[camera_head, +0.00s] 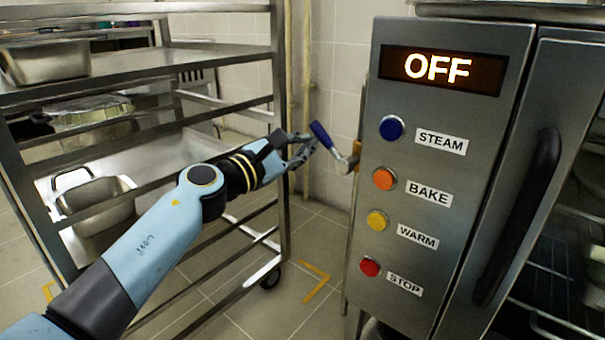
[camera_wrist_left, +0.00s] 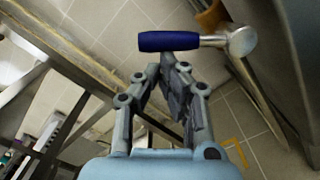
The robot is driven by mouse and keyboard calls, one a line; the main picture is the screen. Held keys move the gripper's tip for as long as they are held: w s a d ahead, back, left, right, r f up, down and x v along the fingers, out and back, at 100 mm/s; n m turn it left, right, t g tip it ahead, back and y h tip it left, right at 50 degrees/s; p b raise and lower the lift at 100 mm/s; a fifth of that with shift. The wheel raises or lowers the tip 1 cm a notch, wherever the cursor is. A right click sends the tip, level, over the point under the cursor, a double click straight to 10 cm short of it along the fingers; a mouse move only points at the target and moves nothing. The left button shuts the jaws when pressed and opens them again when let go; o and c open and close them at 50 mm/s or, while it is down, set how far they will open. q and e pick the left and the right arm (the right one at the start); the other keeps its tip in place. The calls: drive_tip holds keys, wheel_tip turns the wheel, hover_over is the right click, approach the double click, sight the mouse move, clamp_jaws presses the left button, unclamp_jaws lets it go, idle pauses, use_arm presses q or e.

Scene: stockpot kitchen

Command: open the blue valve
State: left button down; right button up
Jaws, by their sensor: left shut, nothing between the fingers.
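The blue valve handle (camera_head: 324,137) is a blue grip on a silver lever, at the left side of the steel oven. In the head view it tilts up to the left from its metal joint. My left gripper (camera_head: 311,140) is right beside the blue grip, shut and empty. In the left wrist view the blue handle (camera_wrist_left: 168,41) lies level just beyond the fingertips of my left gripper (camera_wrist_left: 168,62). I cannot tell whether the fingers touch it. The silver joint (camera_wrist_left: 241,41) is to the right. My right gripper is not in view.
The oven panel (camera_head: 430,200) has an OFF display (camera_head: 440,68) and several coloured buttons. A metal rack (camera_head: 283,150) with trays stands at the left, close to my arm. Pipes (camera_head: 306,90) run up the tiled wall behind. Tiled floor shows between rack and oven.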

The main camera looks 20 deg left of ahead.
sight(317, 127)
use_arm(q)
drive_tip(key=d+r+m, duration=0.1)
drive_tip(key=m, duration=0.1)
drive_tip(key=s+d+r+m, duration=0.1)
drive_tip(key=r+m, duration=0.1)
drive_tip(key=m, duration=0.1)
drive_tip(key=d+r+m+p, duration=0.1)
drive_tip(key=m, duration=0.1)
drive_tip(key=shift+s+d+r+m, duration=0.15)
drive_tip(key=shift+m, duration=0.15)
drive_tip(key=shift+s+d+r, duration=0.15)
drive_tip(key=shift+d+r, duration=0.1)
drive_tip(key=shift+d, duration=0.2)
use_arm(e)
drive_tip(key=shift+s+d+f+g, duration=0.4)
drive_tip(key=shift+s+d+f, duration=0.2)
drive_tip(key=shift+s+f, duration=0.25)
use_arm(q)
drive_tip(key=shift+d, duration=0.1)
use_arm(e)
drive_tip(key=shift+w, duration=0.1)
